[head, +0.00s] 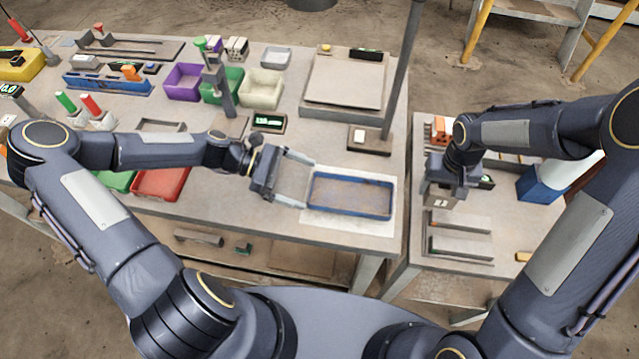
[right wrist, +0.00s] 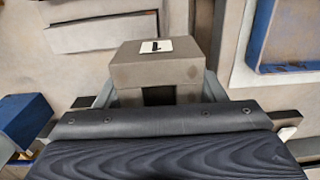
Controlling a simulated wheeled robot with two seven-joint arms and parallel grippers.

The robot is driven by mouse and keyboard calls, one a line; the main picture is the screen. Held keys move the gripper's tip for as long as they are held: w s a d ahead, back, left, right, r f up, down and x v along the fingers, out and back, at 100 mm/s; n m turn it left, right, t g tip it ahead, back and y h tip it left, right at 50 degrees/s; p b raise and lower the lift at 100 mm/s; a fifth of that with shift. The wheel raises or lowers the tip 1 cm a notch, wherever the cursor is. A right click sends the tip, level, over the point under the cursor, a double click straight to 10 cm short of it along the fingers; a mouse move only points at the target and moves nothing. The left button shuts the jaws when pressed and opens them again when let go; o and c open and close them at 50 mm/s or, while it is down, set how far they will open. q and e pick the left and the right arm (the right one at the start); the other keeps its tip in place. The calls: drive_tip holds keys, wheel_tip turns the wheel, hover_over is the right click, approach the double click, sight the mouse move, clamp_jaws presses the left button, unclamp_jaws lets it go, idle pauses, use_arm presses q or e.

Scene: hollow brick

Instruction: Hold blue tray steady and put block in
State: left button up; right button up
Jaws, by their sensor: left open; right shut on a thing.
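The blue tray (head: 350,211) lies on a white sheet near the front right corner of the main table and looks empty. My left gripper (head: 308,182) is open at the tray's left end, its fingers to either side of the near part of that end. I cannot tell whether they touch it. My right gripper (head: 440,197) is over the side table, shut on a grey-brown block (head: 437,201) with a white label. The block also shows between the fingers in the right wrist view (right wrist: 155,70), where the tray's corner (right wrist: 285,40) appears at upper right.
A lamp-like post on a base (head: 370,140) stands behind the tray. A gap separates the main table from the side table (head: 500,215). Grey bars (head: 460,246) lie in front of the block, and a blue-and-white box (head: 540,183) stands to its right.

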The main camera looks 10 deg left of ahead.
use_arm(q)
drive_tip(key=x, duration=0.5)
drive_tip(key=shift+d+f+p, duration=0.15)
drive_tip(key=shift+d+p, duration=0.15)
use_arm(e)
drive_tip(key=shift+r, duration=0.5)
use_arm(q)
drive_tip(key=shift+c, duration=0.3)
drive_tip(key=c, duration=1.1)
use_arm(e)
drive_tip(key=a+r, duration=0.1)
drive_tip(key=a, duration=0.1)
drive_tip(key=a+r, duration=0.1)
drive_tip(key=a, duration=0.2)
drive_tip(key=a+r, duration=0.1)
drive_tip(key=a, duration=0.2)
drive_tip(key=shift+a+r, duration=0.15)
drive_tip(key=shift+r, duration=0.05)
drive_tip(key=s+a+r, duration=0.3)
drive_tip(key=a+r, duration=0.1)
drive_tip(key=a, duration=0.6)
hover_over(357, 199)
wheel_tip(357, 199, down, 5)
drive_tip(key=shift+f, duration=2.2)
